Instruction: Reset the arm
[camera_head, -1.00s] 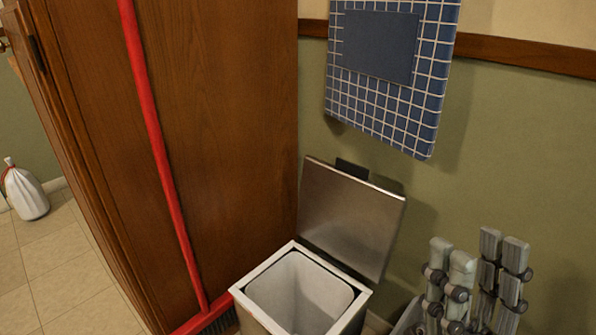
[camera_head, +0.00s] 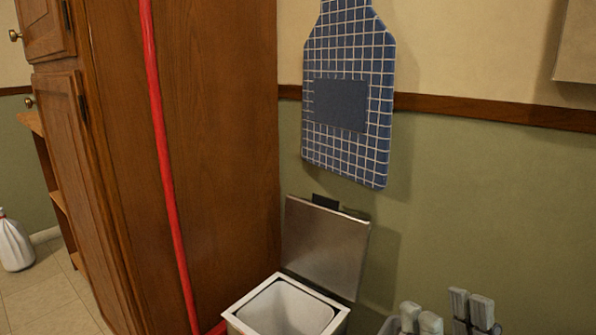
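My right gripper (camera_head: 448,318) shows at the bottom right edge, pointing up. Its grey fingers stand apart with a gap between them, and nothing shows in the gap. Its lower part is cut off by the frame. It is to the right of the open bin and apart from it. My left gripper is not in view.
A bin (camera_head: 236,322) with its metal lid (camera_head: 325,245) raised stands against the green wall. A red broom handle (camera_head: 163,150) leans by the wooden cabinet (camera_head: 225,150). A blue checked apron-shaped item (camera_head: 345,60) hangs above. A white bottle (camera_head: 14,245) stands on the floor at left.

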